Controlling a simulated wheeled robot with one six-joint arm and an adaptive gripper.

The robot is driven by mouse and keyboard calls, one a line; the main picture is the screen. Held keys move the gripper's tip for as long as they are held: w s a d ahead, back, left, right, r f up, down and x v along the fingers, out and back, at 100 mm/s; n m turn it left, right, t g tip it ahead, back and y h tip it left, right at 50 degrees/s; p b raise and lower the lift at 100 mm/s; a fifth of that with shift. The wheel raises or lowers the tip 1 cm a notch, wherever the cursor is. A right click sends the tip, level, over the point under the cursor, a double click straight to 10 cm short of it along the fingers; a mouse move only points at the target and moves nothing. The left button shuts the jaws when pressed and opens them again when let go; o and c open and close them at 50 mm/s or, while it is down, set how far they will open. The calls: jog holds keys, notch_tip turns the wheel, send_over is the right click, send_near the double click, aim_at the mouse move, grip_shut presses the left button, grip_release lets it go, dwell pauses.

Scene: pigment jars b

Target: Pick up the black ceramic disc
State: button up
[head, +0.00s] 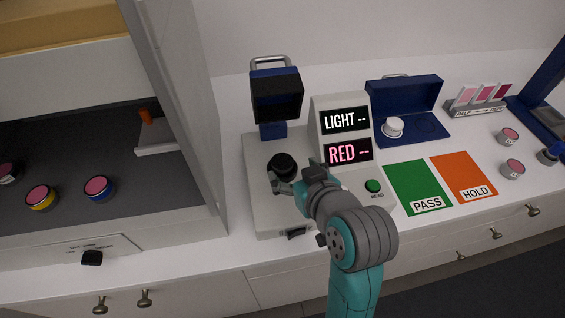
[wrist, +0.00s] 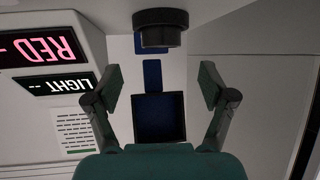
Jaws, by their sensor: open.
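The black ceramic disc (head: 284,163) appears as a round black piece on the pale base of the measuring instrument (head: 258,195). I cannot tell where the disc ends and any dark seat under it begins. My gripper (head: 284,186) is open and empty, close in front of the disc in the head view and partly covering its lower edge. In the wrist view the black piece (wrist: 160,28) is at the top centre, beyond and between the spread fingers (wrist: 161,88), with no visible contact.
A blue hood (head: 277,95) stands behind the disc. The display box (head: 341,125) is close at right, with a green button (head: 373,186). A blue case (head: 405,110) holds a white disc (head: 393,126) beside an empty round recess. A cabinet wall (head: 185,110) rises at left.

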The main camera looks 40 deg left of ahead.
aim_at(283, 162)
jog(key=shift+x, duration=3)
jog(key=shift+s+f, duration=0.1)
jog(key=shift+s, duration=0.05)
jog(key=c, duration=1.3)
